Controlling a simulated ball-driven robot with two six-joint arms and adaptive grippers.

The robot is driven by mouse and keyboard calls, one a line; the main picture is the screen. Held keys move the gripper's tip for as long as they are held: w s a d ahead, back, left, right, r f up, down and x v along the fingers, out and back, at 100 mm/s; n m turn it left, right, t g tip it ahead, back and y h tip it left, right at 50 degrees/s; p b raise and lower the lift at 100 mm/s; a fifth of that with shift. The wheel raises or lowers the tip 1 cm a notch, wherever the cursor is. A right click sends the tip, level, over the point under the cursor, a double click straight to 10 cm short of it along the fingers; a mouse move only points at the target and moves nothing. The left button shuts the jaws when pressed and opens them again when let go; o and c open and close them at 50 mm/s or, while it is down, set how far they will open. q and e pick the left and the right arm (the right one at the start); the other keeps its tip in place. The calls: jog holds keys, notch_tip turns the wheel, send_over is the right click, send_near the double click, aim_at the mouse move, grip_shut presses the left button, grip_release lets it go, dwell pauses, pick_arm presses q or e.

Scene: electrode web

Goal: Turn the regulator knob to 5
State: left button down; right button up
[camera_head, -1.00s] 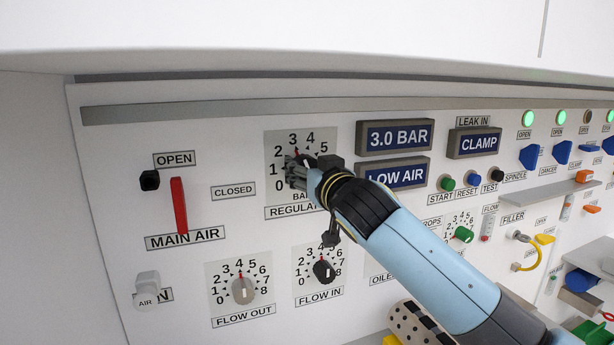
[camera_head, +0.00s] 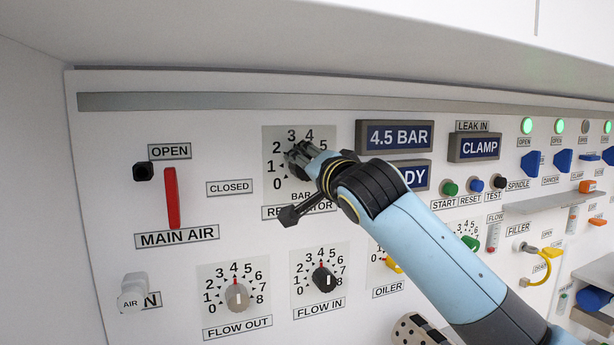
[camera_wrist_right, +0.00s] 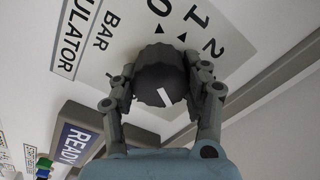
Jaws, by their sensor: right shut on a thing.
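The regulator dial plate (camera_head: 273,137) carries a ring of numbers and sits at the upper left of the panel. In the head view my right gripper (camera_head: 296,158) covers the knob there. In the right wrist view the dark regulator knob (camera_wrist_right: 160,78) with a white pointer line sits between both fingers of my right gripper (camera_wrist_right: 161,90), which is shut on it. The pressure display (camera_head: 399,136) reads 4.5 BAR. The display below it (camera_head: 416,176) is partly hidden by my arm and shows "DY"; in the wrist view it reads READY. My left gripper is not in view.
The red main air handle (camera_head: 172,198) is left of the dial. The flow out knob (camera_head: 237,296) and flow in knob (camera_head: 324,279) are below. Buttons and valves fill the panel's right side.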

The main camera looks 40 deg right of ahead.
jog(key=shift+f+m+b, duration=0.1)
jog(key=shift+m+b, duration=0.8)
jog(key=shift+m, duration=1.2)
jog(key=o, duration=1.2)
jog(key=shift+c, duration=0.2)
jog(key=v, duration=1.2)
